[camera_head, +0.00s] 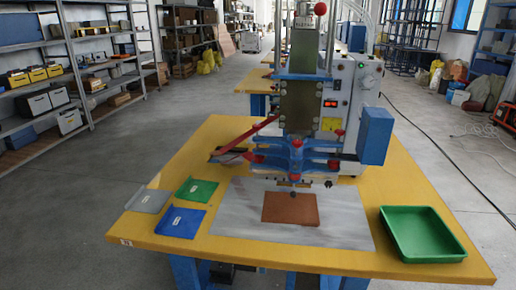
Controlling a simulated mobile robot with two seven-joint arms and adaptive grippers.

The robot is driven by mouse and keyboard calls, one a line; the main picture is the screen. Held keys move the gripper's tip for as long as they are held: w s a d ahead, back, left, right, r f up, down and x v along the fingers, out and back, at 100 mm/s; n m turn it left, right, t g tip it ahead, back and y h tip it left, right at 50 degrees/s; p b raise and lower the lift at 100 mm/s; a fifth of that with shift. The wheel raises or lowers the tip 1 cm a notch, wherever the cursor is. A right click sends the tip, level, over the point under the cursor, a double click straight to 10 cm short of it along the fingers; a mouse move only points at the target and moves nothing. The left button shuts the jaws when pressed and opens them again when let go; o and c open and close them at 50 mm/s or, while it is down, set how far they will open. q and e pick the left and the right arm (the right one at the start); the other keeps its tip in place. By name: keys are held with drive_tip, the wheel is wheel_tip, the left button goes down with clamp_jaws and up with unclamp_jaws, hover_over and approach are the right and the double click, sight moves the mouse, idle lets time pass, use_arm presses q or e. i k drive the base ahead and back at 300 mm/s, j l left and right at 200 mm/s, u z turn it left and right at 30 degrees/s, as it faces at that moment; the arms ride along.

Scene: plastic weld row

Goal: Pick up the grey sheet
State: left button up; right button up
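The grey sheet (149,200) lies flat near the left edge of the yellow table (400,187), with a small white label on it. A green sheet (196,190) lies to its right, and a blue sheet (181,221) lies in front of the green one. The grey sheet is in full view and nothing covers it. Neither of my grippers shows in the head view.
A welding press (300,110) stands at the table's middle. Under it, a brown pad (290,208) lies on a metal plate (345,222). A green tray (422,234), seemingly empty, sits at the right. Shelves (60,70) stand along the left.

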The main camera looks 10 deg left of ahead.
sight(145, 201)
drive_tip(key=i+j, duration=0.1)
drive_tip(key=j, duration=0.3)
drive_tip(key=i+j, duration=0.1)
drive_tip(key=j, duration=0.75)
drive_tip(key=i, duration=0.05)
